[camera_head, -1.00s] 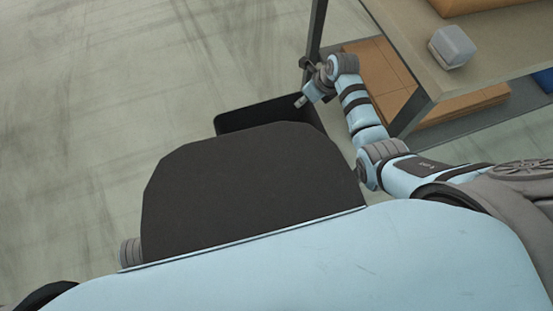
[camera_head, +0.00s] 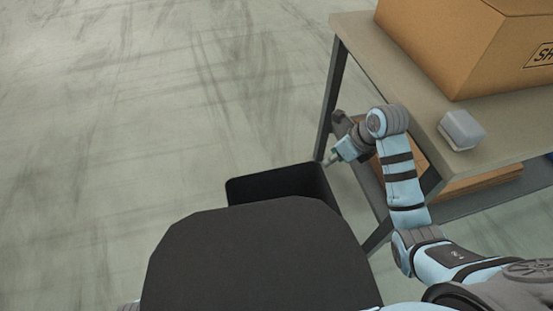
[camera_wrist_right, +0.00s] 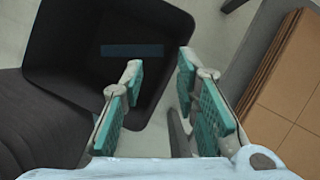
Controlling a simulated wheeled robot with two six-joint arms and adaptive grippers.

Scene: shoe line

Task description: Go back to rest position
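My right gripper (camera_head: 337,158) hangs at the end of my bent right arm, beside the table's leg and close to the black bin. In the right wrist view the right gripper (camera_wrist_right: 160,66) has its two teal-padded fingers apart with nothing between them. The black bin (camera_head: 275,186) stands in front of me, partly hidden by my dark base; it also shows below the fingers in the right wrist view (camera_wrist_right: 60,50). My left gripper is not in view.
A table (camera_head: 400,62) stands at the right, bearing a large cardboard box (camera_head: 450,40) and a small grey-white block (camera_head: 461,130). Cardboard (camera_head: 485,181) lies on its lower shelf, and brown boards show in the wrist view (camera_wrist_right: 284,85). The floor at left is clear.

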